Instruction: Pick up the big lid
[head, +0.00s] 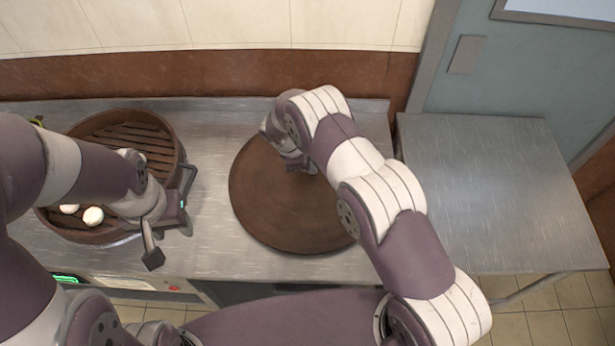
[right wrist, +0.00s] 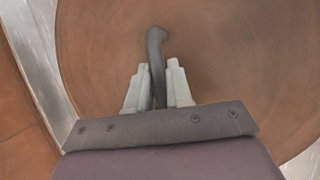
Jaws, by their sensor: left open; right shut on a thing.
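The big lid (head: 290,215) is a round, flat brown disc over the middle of the steel counter in the head view. In the right wrist view the lid (right wrist: 235,50) fills most of the picture, with a dark curved handle (right wrist: 156,45) standing up from it. My right gripper (right wrist: 158,80) is shut on that handle, one finger on each side. In the head view my right gripper (head: 300,165) is over the lid, mostly hidden by its arm. My left gripper (head: 172,217) is open and empty, over the right edge of the round pot. I cannot tell whether the lid touches the counter.
The round brown pot (head: 172,145) at left has a slatted inside and white round items (head: 93,215). The steel counter (head: 215,125) is bare around the lid. A lower steel side table (head: 490,190) at right is empty. A brown backsplash (head: 200,72) runs behind.

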